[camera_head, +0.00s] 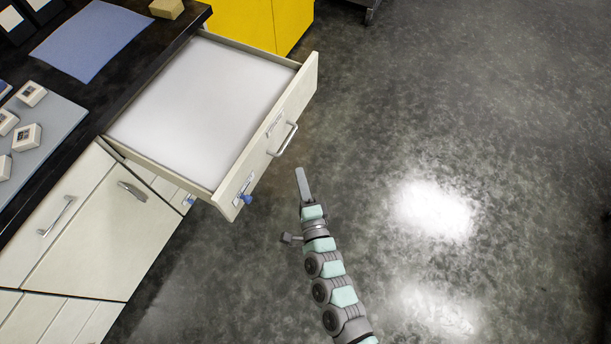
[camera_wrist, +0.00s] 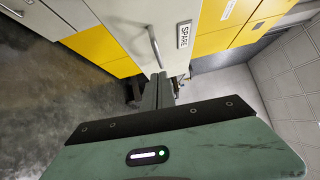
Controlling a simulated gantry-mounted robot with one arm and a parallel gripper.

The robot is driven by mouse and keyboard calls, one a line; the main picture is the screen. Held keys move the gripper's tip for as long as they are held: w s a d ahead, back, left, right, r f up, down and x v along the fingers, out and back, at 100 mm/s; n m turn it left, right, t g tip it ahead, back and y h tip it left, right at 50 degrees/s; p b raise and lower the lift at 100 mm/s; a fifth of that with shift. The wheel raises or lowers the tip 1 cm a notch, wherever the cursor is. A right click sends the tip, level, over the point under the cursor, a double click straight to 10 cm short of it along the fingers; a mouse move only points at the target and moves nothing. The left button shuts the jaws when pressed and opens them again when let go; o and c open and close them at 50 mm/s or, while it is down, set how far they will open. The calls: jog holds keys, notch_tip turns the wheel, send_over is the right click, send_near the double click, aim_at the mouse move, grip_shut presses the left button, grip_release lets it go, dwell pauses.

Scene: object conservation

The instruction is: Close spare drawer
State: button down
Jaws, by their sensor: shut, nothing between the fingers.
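The spare drawer (camera_head: 275,137) is pulled well out from the cabinet, and its inside looks empty and white. A metal bar handle (camera_head: 284,140) is on its front, with a blue knob-like piece (camera_head: 246,199) near the lower corner. In the wrist view the drawer front (camera_wrist: 135,22) carries a SPARE label (camera_wrist: 184,35) beside the handle (camera_wrist: 154,47). My gripper (camera_head: 301,172) is shut and empty, just in front of the drawer front, below and right of the handle. In the wrist view its fingertips (camera_wrist: 160,78) lie close to the drawer's edge; contact cannot be told.
The dark countertop (camera_head: 115,108) holds a blue mat (camera_head: 92,40), a grey board (camera_head: 50,112) with several small white boxes, and a tan block (camera_head: 166,8). Closed drawers (camera_head: 68,212) are at left. A yellow cabinet (camera_head: 243,22) stands behind. Open floor (camera_head: 480,130) lies right.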

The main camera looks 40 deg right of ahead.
jog(key=w, duration=0.5)
jog(key=shift+w+r, duration=0.2)
jog(key=shift+w, duration=0.1)
